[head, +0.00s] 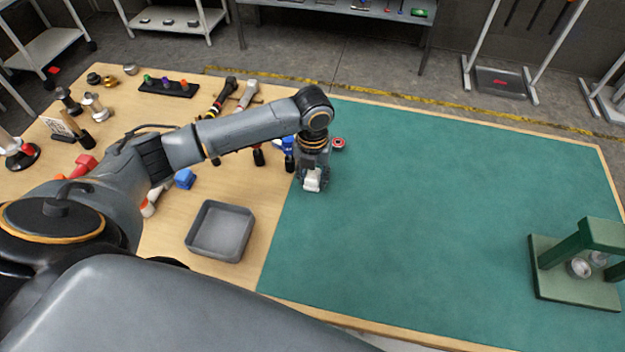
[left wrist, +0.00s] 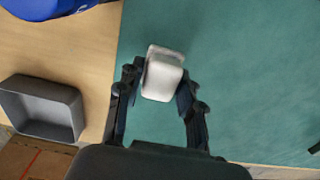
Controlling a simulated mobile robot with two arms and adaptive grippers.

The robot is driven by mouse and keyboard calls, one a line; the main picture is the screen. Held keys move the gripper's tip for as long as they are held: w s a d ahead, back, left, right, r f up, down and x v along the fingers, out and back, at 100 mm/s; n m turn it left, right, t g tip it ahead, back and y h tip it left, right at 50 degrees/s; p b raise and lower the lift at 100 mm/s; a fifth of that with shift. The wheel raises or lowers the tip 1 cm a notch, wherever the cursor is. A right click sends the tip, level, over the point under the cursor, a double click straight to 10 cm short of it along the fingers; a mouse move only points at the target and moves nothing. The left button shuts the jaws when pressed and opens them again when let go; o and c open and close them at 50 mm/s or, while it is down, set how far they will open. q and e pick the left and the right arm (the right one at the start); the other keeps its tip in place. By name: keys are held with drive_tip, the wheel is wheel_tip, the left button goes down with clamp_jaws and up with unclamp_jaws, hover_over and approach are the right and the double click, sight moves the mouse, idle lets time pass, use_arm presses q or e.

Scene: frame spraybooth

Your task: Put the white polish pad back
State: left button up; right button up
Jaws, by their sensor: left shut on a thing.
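The white polish pad (left wrist: 162,74) is between the two fingers of my left gripper (left wrist: 158,90), which is shut on it. In the head view the pad (head: 312,181) shows as a small white block at the end of my left gripper (head: 313,186), over the left part of the green mat (head: 440,200). I cannot tell how high it is above the mat. My right gripper is in neither view.
An empty grey tray (head: 221,231) lies on the bare wood left of the mat. A red round thing (head: 338,143) is just beyond my gripper. A green fixture (head: 577,268) stands at the mat's right. Several tools crowd the far left. The mat's middle is clear.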

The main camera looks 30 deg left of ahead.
sight(313, 184)
use_arm(q)
drive_tip(key=shift+w+a+f, duration=0.2)
drive_tip(key=shift+w+f, duration=0.15)
drive_tip(key=shift+f, duration=0.2)
wheel_tip(313, 184, down, 2)
drive_tip(key=shift+f+p, duration=0.2)
drive_tip(key=shift+p, duration=0.1)
drive_tip(key=shift+f, duration=0.35)
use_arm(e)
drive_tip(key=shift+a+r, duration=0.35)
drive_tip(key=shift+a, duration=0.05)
use_arm(q)
drive_tip(key=shift+f, duration=0.1)
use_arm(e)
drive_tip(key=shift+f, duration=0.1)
use_arm(q)
drive_tip(key=o, duration=1.1)
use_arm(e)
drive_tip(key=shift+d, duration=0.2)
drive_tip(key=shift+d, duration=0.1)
